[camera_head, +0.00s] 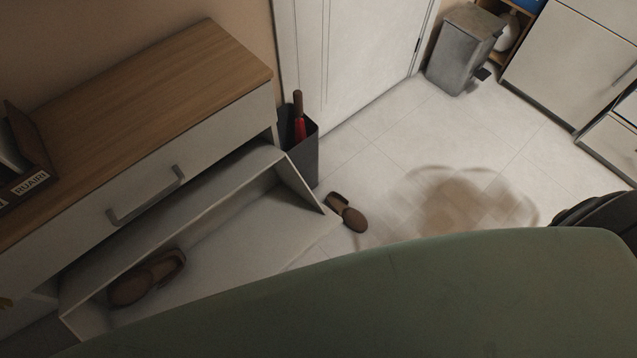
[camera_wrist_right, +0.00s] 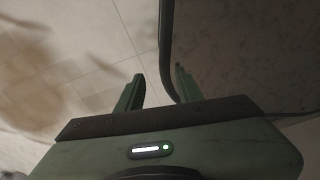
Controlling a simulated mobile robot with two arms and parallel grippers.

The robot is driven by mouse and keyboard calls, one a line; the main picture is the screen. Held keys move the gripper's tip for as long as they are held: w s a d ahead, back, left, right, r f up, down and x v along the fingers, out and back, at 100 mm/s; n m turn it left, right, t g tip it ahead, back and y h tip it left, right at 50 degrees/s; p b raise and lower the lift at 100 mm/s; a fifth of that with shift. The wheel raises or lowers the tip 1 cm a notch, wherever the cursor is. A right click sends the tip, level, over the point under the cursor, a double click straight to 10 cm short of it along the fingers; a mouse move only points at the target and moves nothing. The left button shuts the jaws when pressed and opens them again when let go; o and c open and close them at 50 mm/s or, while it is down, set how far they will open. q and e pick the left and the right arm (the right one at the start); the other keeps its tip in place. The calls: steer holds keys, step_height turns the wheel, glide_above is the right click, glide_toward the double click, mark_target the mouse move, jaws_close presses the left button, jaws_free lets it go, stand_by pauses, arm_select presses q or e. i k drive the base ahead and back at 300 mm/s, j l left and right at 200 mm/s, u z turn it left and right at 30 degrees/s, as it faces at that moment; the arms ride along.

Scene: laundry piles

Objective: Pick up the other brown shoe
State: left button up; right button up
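One brown shoe (camera_head: 347,212) lies on the tiled floor beside the right end of the open shoe compartment. A second brown shoe (camera_head: 147,278) lies inside the tilted-open compartment (camera_head: 230,240) of the white cabinet, toward its left end. My right gripper (camera_wrist_right: 158,90) shows in the right wrist view with its two green fingers apart and nothing between them that it grips. A dark curved bar passes behind the fingers there. Neither shoe shows in the right wrist view. My left gripper is not in either view.
A dark bin with a red-handled umbrella (camera_head: 299,130) stands against the cabinet's right end. A grey pedal bin (camera_head: 464,50) stands by the white door (camera_head: 350,60). My own green body covers the bottom of the head view.

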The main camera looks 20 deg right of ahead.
mark_target(356, 220)
steer(key=i+l+u, duration=0.1)
steer(key=l+u, duration=0.2)
steer(key=l, duration=0.2)
steer(key=i+l+u, duration=0.1)
steer(key=l+u, duration=0.2)
steer(key=l, duration=0.25)
steer(key=l+u, duration=0.3)
steer(key=l, duration=0.25)
steer(key=l+u, duration=0.3)
steer(key=l, duration=0.25)
steer(key=k+l+u, duration=0.15)
steer(key=l+u, duration=0.15)
steer(key=l, duration=0.2)
steer(key=k+l+u, duration=0.15)
steer(key=l+u, duration=0.15)
steer(key=l, duration=0.2)
